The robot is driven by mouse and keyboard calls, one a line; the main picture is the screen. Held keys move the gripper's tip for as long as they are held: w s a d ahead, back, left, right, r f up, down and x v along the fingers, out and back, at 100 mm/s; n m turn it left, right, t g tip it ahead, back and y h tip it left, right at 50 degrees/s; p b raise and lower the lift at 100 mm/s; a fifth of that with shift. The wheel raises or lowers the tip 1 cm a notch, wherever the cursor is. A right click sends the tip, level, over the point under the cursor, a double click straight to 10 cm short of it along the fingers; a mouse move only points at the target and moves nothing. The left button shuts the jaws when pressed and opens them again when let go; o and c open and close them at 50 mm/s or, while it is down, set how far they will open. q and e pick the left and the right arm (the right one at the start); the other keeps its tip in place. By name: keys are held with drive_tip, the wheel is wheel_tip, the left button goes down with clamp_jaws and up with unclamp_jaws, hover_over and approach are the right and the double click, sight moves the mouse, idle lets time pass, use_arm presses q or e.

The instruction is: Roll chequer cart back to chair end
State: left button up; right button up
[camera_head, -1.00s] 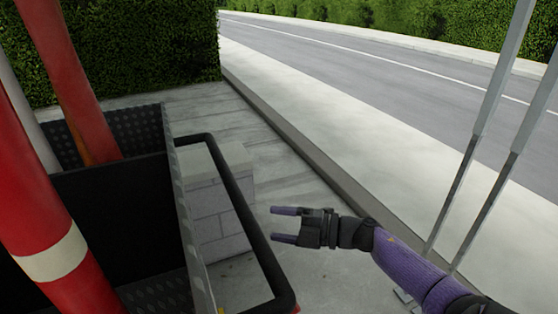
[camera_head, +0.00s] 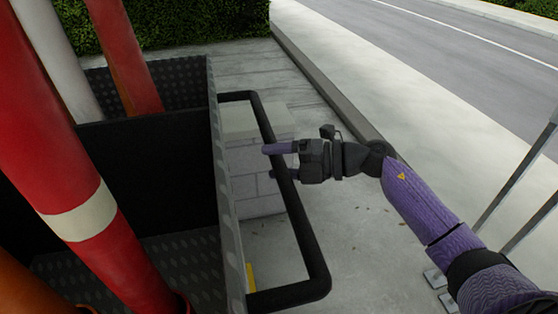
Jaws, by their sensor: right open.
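The chequer cart (camera_head: 215,190) stands at the left, dark with chequer-plate walls, holding red, white and orange poles. Its black handle bar (camera_head: 299,222) sticks out on the right side as a long loop. My right gripper (camera_head: 268,161) is open at the handle's upper part, with one purple finger reaching over the bar and the other finger partly hidden behind or beside it. I cannot tell whether the bar lies between the fingers. My left gripper is not in view. No chair shows.
A pale block wall (camera_head: 262,128) stands behind the handle. A kerb (camera_head: 330,90) and road (camera_head: 460,60) run along the right, with a hedge (camera_head: 190,20) at the back. Grey posts (camera_head: 520,180) stand at the right.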

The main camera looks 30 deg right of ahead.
clamp_jaws()
idle(0.5)
idle(0.8)
